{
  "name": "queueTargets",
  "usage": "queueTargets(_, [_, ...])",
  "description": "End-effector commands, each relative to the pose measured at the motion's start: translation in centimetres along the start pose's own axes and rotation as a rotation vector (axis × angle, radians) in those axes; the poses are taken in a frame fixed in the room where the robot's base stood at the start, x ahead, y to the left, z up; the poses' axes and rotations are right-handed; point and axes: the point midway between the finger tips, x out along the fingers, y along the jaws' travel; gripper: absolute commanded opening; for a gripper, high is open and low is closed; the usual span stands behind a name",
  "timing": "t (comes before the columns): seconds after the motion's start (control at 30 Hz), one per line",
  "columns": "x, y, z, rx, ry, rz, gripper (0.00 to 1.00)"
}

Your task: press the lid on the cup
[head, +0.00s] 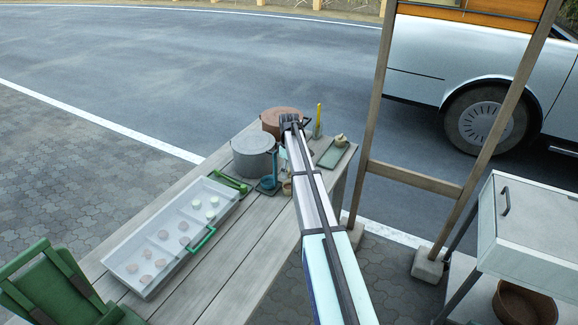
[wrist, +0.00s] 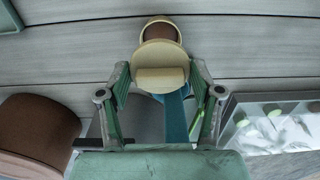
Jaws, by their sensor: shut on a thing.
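A pale yellow lid (wrist: 172,54), a round disc with a block-shaped grip (wrist: 161,77), is between the fingers of my gripper (wrist: 159,80) in the wrist view. My gripper is shut on the lid. The cup (wrist: 160,24), pale yellow with a brown inside, shows just beyond the lid, which hides part of it. The cup's mouth is partly uncovered; I cannot tell whether lid and cup touch. In the head view the small tan cup (head: 287,188) stands on the table; my arm hides much around it, and the lid is not clear there.
A blue stand (head: 268,185) is close left of the cup. A grey drum (head: 253,158) and a terracotta pot (head: 273,117) stand behind. A white tray (head: 148,287) with several discs is left. A green tray (head: 333,155) is right. The table's front planks (head: 250,255) are clear.

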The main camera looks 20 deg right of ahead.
Motion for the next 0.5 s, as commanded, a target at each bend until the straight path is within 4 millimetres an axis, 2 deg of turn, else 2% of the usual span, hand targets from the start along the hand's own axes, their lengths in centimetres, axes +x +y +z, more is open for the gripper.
queueTargets(0.27, [1.2, 0.0, 0.0, 0.005, 0.000, -0.001, 0.53])
queueTargets(0.5, [3.1, 0.0, 0.0, 0.005, -0.001, -0.001, 0.53])
